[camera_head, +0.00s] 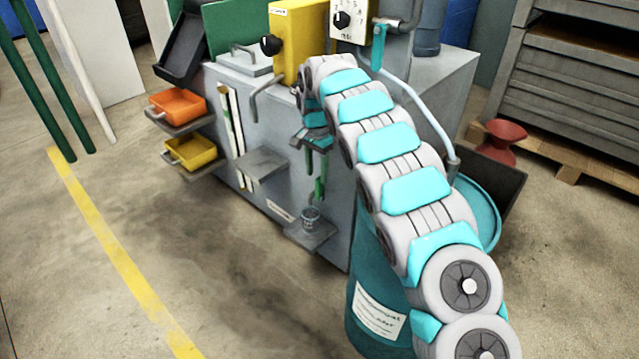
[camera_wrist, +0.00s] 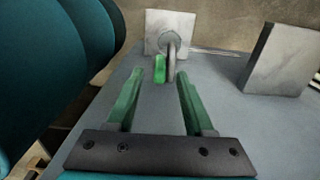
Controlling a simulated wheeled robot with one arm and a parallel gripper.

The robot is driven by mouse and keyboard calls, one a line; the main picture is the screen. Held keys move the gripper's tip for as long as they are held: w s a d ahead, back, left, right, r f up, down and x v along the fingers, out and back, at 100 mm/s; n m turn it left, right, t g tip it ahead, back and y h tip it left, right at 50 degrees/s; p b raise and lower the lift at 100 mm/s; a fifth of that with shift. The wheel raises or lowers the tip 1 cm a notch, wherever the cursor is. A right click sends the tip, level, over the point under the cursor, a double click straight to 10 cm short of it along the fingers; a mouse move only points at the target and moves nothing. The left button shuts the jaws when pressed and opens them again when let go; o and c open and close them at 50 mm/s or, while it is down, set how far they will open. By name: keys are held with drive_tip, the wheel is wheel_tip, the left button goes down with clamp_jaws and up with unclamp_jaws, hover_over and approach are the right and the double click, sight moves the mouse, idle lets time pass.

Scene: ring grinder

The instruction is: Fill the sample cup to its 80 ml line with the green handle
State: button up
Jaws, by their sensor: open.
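The sample cup (camera_head: 310,217) is a small clear cup, upright on a small grey shelf (camera_head: 322,235) low on the machine front. Its line and any liquid level are too small to read. My gripper (camera_head: 316,178) is above the cup, in front of the machine, with its green fingers apart and empty. In the wrist view my gripper (camera_wrist: 160,82) is open towards a small green handle (camera_wrist: 160,68). The handle is beside a curved metal spout (camera_wrist: 171,55) and shows just beyond and between the fingertips, with no clear contact. I cannot make out the handle in the head view.
An empty grey shelf (camera_head: 262,164) juts out left of the gripper. Orange (camera_head: 178,106) and yellow (camera_head: 190,153) trays stand further left. A teal drum (camera_head: 365,270) is under my arm. A teal lever (camera_head: 377,57) is up on the machine.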

sight(317, 181)
wheel_tip(317, 181, down, 6)
drive_tip(key=shift+r, duration=0.1)
clamp_jaws()
idle(0.5)
idle(1.0)
